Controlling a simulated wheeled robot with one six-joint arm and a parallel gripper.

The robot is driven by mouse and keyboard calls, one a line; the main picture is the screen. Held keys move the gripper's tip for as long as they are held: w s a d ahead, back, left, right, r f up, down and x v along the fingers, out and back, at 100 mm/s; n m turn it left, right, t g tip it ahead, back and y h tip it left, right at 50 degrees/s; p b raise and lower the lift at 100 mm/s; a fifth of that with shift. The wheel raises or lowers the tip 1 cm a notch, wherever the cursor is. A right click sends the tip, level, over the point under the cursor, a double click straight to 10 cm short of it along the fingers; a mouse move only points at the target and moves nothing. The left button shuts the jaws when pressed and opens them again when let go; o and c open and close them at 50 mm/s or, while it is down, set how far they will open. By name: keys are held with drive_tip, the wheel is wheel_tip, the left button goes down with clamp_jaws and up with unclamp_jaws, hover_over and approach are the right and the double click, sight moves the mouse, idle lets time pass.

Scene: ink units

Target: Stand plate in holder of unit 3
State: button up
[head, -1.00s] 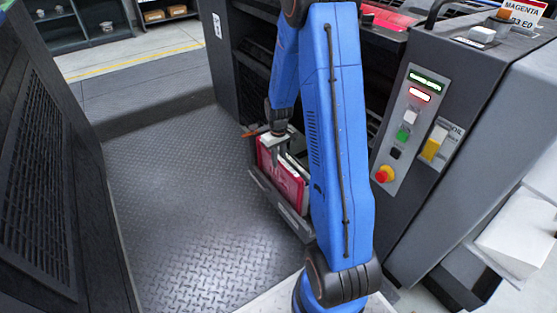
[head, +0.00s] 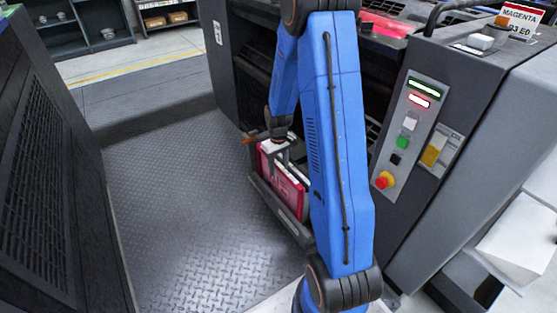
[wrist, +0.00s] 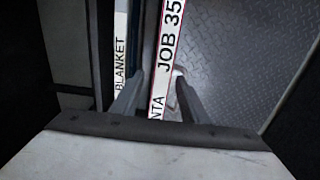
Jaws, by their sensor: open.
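A magenta plate (head: 281,190) stands upright in the dark grey holder (head: 292,226) low on the side of the unit with the MAGENTA sign (head: 521,14). My gripper (head: 284,157) points down at the plate's top edge. In the wrist view, the plate's white edge strip (wrist: 165,58) reads "JOB 35", with "NTA" lower down. The open fingers (wrist: 159,84) are on either side of this strip. A second strip reading "BLANKET" (wrist: 122,55) is just left of the fingers. The plate's lower part is hidden by the holder, and part of it by my arm.
A control panel (head: 412,125) with lit displays, buttons and a red emergency stop (head: 384,180) is right of my arm. A dark vented machine side (head: 40,190) stands at left. The tread-plate floor (head: 185,200) between is clear. Shelves (head: 95,25) stand at the back.

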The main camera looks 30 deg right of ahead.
wheel_tip(320, 180, up, 17)
drive_tip(key=shift+r, duration=0.15)
idle(0.4)
drive_tip(key=shift+r, duration=2.5)
drive_tip(key=s+a+r+t, duration=0.2)
drive_tip(key=s+a+r, duration=0.75)
drive_tip(key=s, duration=0.35)
drive_tip(key=s+a+t, duration=0.1)
drive_tip(key=s+a, duration=0.2)
drive_tip(key=s, duration=0.5)
drive_tip(key=s+a+t, duration=0.1)
drive_tip(key=s+a, duration=0.2)
drive_tip(key=s, duration=0.6)
drive_tip(key=shift+a+r+t, duration=0.15)
drive_tip(key=shift+r+t, duration=0.25)
drive_tip(key=shift+s, duration=0.1)
